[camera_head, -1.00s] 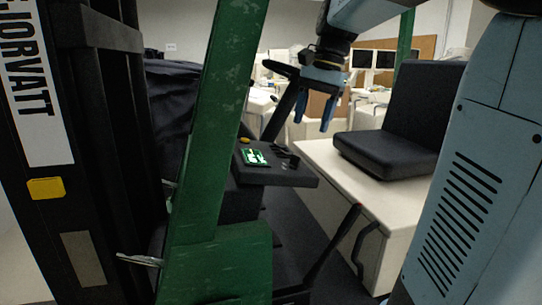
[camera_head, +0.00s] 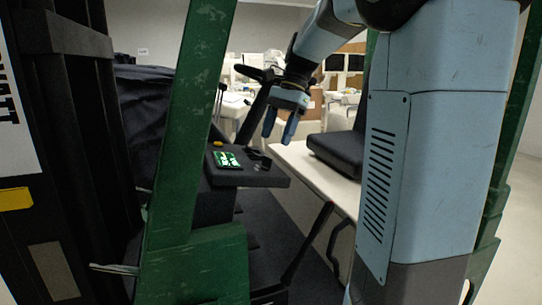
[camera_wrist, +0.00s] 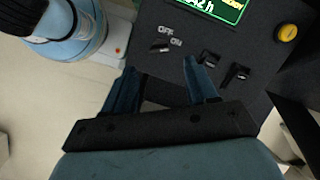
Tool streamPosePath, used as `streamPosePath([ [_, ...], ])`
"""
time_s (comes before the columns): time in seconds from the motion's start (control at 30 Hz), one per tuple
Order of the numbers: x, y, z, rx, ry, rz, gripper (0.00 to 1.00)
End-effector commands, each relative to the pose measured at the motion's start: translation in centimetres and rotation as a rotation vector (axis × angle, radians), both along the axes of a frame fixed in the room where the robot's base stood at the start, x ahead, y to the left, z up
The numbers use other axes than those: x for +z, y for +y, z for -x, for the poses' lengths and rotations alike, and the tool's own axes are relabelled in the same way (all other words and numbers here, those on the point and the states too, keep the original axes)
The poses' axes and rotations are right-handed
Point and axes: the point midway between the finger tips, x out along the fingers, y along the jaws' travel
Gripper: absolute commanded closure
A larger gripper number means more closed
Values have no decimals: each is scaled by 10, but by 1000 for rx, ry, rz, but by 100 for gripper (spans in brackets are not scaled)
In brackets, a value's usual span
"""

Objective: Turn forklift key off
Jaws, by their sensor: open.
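The forklift's dark console (camera_head: 262,180) stands between the green post and the seat. In the wrist view the key switch (camera_wrist: 160,46) is a small dark piece on the console (camera_wrist: 258,62), beside white OFF and ON labels; its exact angle is hard to tell. My gripper (camera_wrist: 160,66) has two blue fingers, apart and empty, with the key switch just beyond the gap between their tips. In the head view my gripper (camera_head: 278,138) hangs above the console's right side, pointing down. The key is too small to make out there.
A green-lit display (camera_wrist: 212,8), a yellow button (camera_wrist: 287,33) and two small dark levers (camera_wrist: 236,74) share the console. The forklift's green post (camera_head: 188,120) stands left, a black seat (camera_head: 340,150) right, and a steering wheel (camera_head: 256,73) behind.

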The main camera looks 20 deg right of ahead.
Motion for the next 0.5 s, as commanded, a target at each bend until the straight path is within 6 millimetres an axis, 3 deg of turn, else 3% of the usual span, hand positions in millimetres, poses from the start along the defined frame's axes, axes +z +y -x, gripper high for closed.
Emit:
streamPosePath([
  [0.23,-38,15,5,1,2,1,43],
  [0.5,-58,24,7,0,0,1,43],
])
